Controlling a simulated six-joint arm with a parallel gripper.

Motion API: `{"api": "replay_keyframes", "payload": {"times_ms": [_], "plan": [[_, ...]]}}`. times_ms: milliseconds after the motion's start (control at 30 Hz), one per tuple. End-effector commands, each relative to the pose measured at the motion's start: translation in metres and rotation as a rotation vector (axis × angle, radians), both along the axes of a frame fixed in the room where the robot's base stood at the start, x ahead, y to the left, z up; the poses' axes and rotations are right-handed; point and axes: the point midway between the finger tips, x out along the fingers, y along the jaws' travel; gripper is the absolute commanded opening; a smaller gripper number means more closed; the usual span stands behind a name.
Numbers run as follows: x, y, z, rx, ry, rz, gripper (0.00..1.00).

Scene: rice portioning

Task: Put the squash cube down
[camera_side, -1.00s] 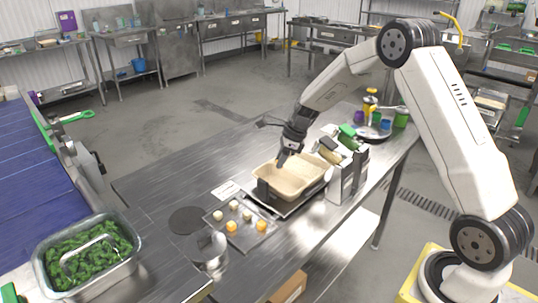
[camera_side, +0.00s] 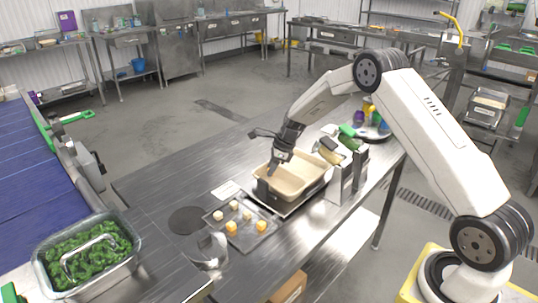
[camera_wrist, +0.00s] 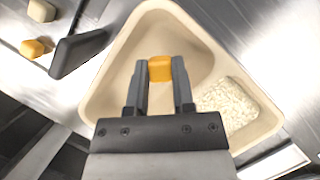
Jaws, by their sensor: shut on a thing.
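My gripper (camera_wrist: 160,75) is shut on an orange squash cube (camera_wrist: 160,68), which sits between the fingertips in the wrist view. Behind it is a beige tray (camera_wrist: 108,75) with rice (camera_wrist: 226,104) in one compartment; the cube is over the bare part. In the side view, my gripper (camera_side: 272,170) is low over the left end of the beige tray (camera_side: 300,182), and the cube cannot be made out there. I cannot tell whether the cube touches the tray floor.
A flat tray (camera_side: 252,238) with several pale and orange cubes lies left of the beige tray. A dark block (camera_wrist: 78,52) stands close beside the beige tray. Containers and bottles stand behind and right. A tub of greens (camera_side: 128,268) is at the lower left.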

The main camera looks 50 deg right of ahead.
Motion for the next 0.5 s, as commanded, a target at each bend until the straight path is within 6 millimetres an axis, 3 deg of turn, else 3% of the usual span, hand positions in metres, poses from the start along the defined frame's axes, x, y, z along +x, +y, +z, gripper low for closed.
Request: {"api": "replay_keyframes", "payload": {"times_ms": [200,500], "plan": [[-0.001,0.0,-0.025,0.001,0.002,0.0,0.0],[-0.001,0.0,-0.028,0.001,0.001,-0.001,0.0]]}}
